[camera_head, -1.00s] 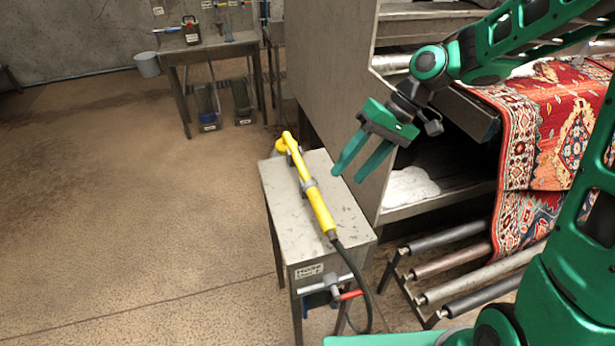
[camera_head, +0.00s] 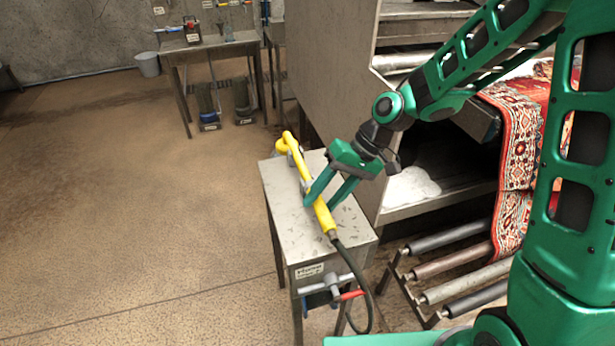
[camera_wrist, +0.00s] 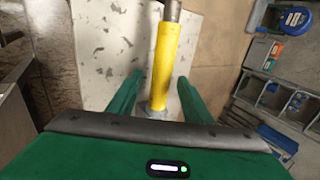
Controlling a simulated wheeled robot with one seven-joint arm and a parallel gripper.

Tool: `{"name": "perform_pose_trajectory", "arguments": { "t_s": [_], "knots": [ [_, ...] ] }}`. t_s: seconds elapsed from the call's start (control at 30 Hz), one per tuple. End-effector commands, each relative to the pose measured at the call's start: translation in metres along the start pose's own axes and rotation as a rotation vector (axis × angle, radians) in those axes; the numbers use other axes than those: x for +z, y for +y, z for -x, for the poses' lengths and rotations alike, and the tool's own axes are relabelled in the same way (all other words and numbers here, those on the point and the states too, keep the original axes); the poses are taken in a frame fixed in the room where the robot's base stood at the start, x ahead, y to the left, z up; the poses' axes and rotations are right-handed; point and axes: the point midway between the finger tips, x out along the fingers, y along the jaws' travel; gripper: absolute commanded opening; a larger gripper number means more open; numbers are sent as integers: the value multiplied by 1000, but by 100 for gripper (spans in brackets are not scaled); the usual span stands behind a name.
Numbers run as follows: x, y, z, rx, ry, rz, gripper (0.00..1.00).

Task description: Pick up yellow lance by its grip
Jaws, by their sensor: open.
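The yellow lance (camera_head: 296,157) lies along the small grey stand (camera_head: 281,188) in the head view, its curved end at the far side. A dark hose runs from its near end down past the stand's front. My gripper (camera_head: 318,206) is open above the near half of the lance, with green fingers pointing down at it. In the wrist view the lance's yellow grip (camera_wrist: 163,68) runs up the middle, in line with the gap between my open fingers (camera_wrist: 152,92). The head view does not clearly show how far the fingertips are above the stand top.
A large grey machine (camera_head: 325,75) with shelves stands right behind the stand. Metal rollers (camera_head: 455,262) and a red patterned rug (camera_head: 518,150) are at the right. The floor at left is clear.

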Motion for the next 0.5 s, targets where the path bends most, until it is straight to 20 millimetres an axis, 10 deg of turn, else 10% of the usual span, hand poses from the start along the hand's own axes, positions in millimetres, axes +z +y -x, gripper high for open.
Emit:
{"name": "perform_pose_trajectory", "arguments": {
  "t_s": [0.23,0.43,0.5],
  "knots": [
    [0,0,-2,0,1,0,46],
    [0,0,-2,1,1,-1,0],
    [0,0,-2,1,1,-1,0]
  ]
}}
